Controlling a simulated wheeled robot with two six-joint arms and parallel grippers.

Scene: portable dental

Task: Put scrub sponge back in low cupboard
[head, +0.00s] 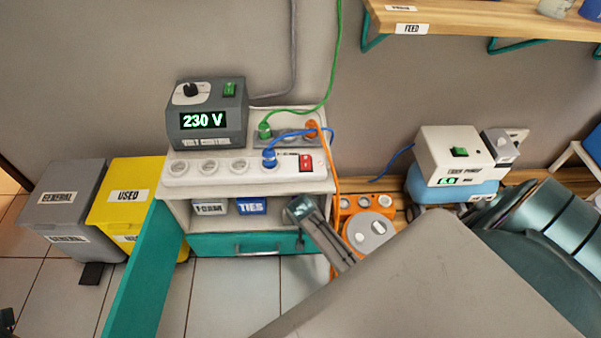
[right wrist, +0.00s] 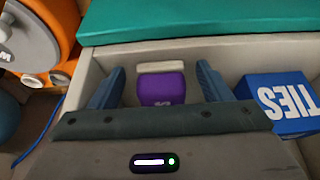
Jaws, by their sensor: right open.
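My right gripper (head: 301,213) reaches into the right end of the cupboard's open shelf (head: 178,212). In the right wrist view its two blue fingers (right wrist: 160,88) are open. A purple block (right wrist: 162,88), with pale marking on its face, lies between the fingers, with a gap visible on each side. A cream strip (right wrist: 160,67) lies against its far side in that view. I cannot tell for certain whether purple and cream are one sponge. The gripper hides this spot in the head view. My left gripper is not in view.
The blue TIES box (head: 251,206) stands beside the gripper, with a white labelled box (head: 210,208) farther left. A teal drawer front (head: 220,245) is below. A long teal panel (head: 143,265) juts forward at left. An orange device (head: 352,207) stands right of the cupboard.

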